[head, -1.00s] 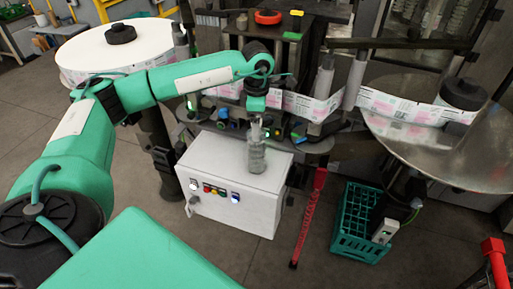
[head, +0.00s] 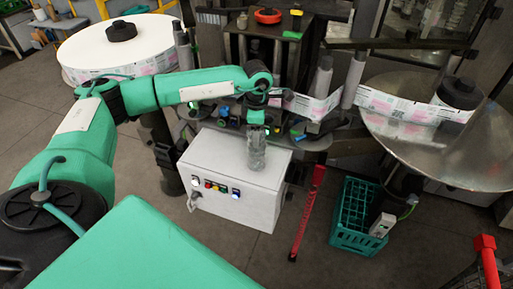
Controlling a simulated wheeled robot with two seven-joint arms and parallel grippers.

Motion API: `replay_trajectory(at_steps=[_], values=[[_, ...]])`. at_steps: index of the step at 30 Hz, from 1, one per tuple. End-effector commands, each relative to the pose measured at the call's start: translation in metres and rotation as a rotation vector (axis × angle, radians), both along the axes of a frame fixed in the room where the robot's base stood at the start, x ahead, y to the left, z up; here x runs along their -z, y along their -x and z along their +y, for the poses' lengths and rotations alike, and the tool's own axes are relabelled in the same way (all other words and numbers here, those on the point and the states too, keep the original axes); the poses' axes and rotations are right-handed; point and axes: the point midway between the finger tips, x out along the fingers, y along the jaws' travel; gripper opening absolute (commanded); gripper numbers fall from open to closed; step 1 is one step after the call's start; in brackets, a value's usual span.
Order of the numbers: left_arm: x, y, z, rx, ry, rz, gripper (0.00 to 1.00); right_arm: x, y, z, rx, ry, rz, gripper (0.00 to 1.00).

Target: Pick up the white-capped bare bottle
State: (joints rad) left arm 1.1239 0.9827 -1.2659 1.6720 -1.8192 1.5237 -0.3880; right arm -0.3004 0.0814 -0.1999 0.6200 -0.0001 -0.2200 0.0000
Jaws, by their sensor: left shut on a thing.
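The bare bottle (head: 256,153) is clear grey with no label. It stands upright at the top back of the white control box (head: 230,178). My left gripper (head: 256,121) comes down on it from above and is shut on its top. The gripper hides the cap, so its colour does not show now. I cannot tell whether the bottle's base touches the box top. My right gripper is not in view.
A large label reel (head: 120,45) is at the left, and a round metal table (head: 455,150) at the right. A green crate (head: 352,215) and a red post (head: 308,215) stand on the floor right of the box.

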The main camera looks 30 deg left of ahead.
Motion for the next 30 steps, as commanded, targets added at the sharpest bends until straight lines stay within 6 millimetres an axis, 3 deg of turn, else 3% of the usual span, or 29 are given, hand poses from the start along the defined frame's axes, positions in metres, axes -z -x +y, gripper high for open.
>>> replay_trajectory(at_steps=[11,17,23,30], values=[[-0.003,-0.001,0.0,0.0,0.002,-0.003,0.0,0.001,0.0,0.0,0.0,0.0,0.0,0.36],[-0.018,-0.001,-0.001,0.001,0.003,-0.005,0.0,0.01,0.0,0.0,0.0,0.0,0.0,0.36],[-0.055,-0.002,0.0,0.0,0.001,-0.01,0.0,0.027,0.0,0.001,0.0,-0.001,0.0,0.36],[-0.123,-0.001,-0.001,0.001,0.003,-0.01,0.0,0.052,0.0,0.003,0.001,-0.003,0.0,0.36]])
